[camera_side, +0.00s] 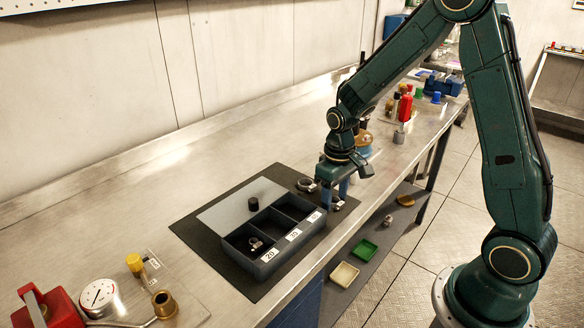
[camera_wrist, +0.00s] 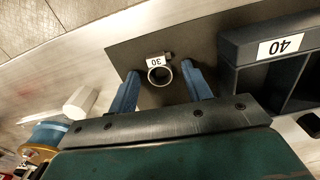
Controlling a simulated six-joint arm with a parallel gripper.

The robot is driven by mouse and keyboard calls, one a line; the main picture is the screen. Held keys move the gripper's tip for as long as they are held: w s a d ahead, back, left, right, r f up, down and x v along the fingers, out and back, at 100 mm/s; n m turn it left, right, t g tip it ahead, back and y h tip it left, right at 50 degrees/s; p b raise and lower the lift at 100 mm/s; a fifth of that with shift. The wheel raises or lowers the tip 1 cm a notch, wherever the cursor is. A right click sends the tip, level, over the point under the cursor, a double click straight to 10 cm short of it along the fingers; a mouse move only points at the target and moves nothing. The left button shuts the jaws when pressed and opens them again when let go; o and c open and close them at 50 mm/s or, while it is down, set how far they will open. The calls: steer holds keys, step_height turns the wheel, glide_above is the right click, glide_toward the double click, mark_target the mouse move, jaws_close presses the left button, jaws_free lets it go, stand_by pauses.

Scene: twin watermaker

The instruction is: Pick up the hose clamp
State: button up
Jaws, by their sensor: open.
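A hose clamp (camera_wrist: 160,75), a metal ring with a screw housing and a white tag reading 30, lies on the dark mat in the wrist view. My gripper (camera_wrist: 160,72) is open, with one blue finger on each side of the ring and a visible gap to both. In the side view my gripper (camera_side: 334,196) points down just right of the black tray (camera_side: 293,253), low over the mat's edge. The clamp between the fingers is mostly hidden there. Another ring-shaped clamp (camera_side: 305,184) lies behind the tray, and a small one (camera_side: 256,243) sits in the compartment labelled 20.
The tray's wall labelled 40 (camera_wrist: 285,46) stands close to the right finger. A pressure gauge (camera_side: 97,294), a brass fitting (camera_side: 164,303) and a red object (camera_side: 45,308) are at the near left.

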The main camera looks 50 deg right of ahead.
stand_by(0.4)
steer(key=c, duration=1.1)
steer(key=shift+o, duration=0.2)
steer(key=shift+r, duration=0.15)
step_height(320, 180, up, 20)
steer(key=shift+f, duration=0.2)
